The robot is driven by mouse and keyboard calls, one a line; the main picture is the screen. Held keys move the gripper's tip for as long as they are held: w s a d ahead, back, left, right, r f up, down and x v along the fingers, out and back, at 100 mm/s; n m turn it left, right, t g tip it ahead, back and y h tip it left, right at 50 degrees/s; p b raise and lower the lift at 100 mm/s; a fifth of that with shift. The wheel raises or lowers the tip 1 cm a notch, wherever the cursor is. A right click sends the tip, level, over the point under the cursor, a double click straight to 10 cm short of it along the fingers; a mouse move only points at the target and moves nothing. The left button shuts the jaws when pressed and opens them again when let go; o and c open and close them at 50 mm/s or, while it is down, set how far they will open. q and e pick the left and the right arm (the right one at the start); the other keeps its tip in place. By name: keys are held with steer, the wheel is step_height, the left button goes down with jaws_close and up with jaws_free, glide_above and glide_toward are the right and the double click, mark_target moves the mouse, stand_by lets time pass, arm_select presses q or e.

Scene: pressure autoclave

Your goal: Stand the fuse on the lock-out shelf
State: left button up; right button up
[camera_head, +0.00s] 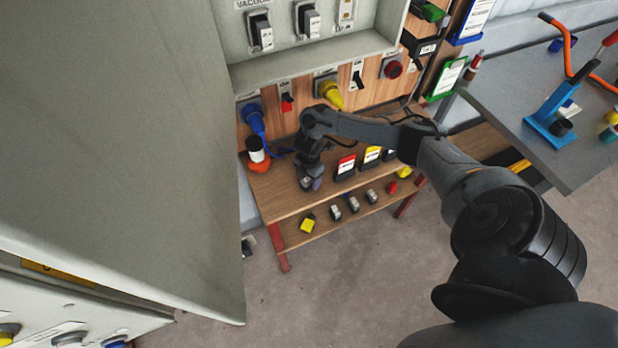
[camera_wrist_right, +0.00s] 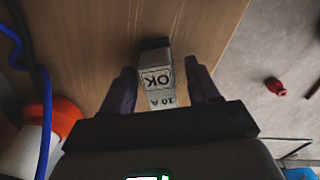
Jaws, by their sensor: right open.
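A small grey-white fuse (camera_wrist_right: 156,72) marked "OK" and "10 A" is at the wooden upper shelf (camera_head: 284,200), close to its front edge. My right gripper (camera_wrist_right: 162,84) is open, with one dark finger on either side of the fuse and a visible gap to each. In the head view the right gripper (camera_head: 310,178) points down over this shelf and mostly hides the fuse. A lower wooden shelf (camera_head: 325,226) runs beneath. I cannot tell which is the lock-out shelf. My left gripper is not in view.
Labelled boxes (camera_head: 346,167) stand right of the gripper; an orange-and-white item (camera_head: 258,155) and blue cable lie left. Several small blocks (camera_head: 353,204) sit on the lower shelf. A large grey cabinet door (camera_head: 130,150) fills the left. A grey table (camera_head: 535,85) is at right.

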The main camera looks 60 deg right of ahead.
steer(key=shift+r, duration=0.1)
step_height(320, 180, up, 6)
steer(key=shift+f+p, duration=0.1)
steer(key=shift+p, duration=0.55)
steer(key=shift+r, duration=0.85)
